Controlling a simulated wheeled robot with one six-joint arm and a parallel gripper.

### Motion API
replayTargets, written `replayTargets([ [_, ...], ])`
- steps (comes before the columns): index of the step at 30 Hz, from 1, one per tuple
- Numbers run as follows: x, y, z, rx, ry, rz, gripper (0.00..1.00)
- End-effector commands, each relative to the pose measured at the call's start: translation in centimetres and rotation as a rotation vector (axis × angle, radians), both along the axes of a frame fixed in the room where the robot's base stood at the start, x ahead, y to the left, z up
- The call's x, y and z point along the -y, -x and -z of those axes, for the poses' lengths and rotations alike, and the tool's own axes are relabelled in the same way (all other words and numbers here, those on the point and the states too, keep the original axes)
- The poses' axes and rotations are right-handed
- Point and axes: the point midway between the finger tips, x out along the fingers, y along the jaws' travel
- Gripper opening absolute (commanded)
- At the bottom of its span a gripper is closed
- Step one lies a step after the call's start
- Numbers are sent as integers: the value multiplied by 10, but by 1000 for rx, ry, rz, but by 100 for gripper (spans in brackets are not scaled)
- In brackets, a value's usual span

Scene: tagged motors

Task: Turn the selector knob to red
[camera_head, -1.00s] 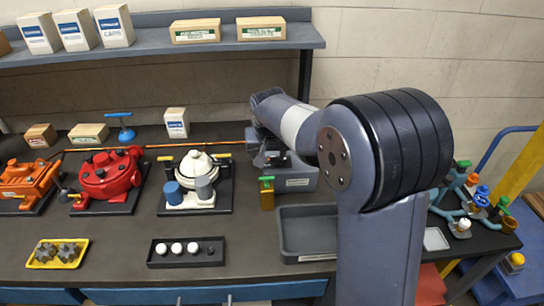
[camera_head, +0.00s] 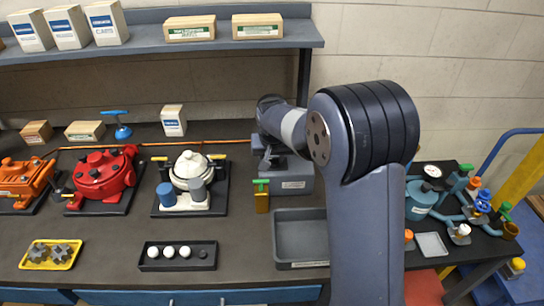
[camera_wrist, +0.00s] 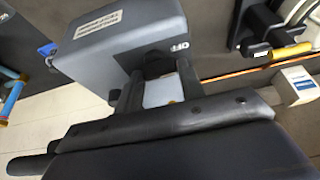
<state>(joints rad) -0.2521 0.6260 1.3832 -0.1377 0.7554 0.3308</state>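A grey box (camera_head: 288,178) with a white label stands on the bench, left of my arm. In the wrist view the grey box (camera_wrist: 120,45) fills the upper left, its label upside down. My gripper (camera_head: 272,158) is at the upper left of the box in the head view, mostly hidden by my arm. In the wrist view my gripper's (camera_wrist: 160,75) dark fingers stand apart at the box's near edge. A dark part and a pale patch show between them. I cannot tell whether the fingers hold anything. The selector knob and its red mark cannot be made out.
An empty grey tray (camera_head: 301,265) lies in front. A white-topped motor (camera_head: 190,180) and a red motor (camera_head: 103,178) stand to the left. A teal pipe assembly (camera_head: 450,210) stands at the right.

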Motion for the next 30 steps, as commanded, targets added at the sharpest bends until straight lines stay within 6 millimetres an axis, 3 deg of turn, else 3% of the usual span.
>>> replayTargets([
  [8,0,0,0,0,0,0,14],
  [20,-1,0,2,1,0,76,14],
  [30,-3,-2,3,2,1,343,14],
])
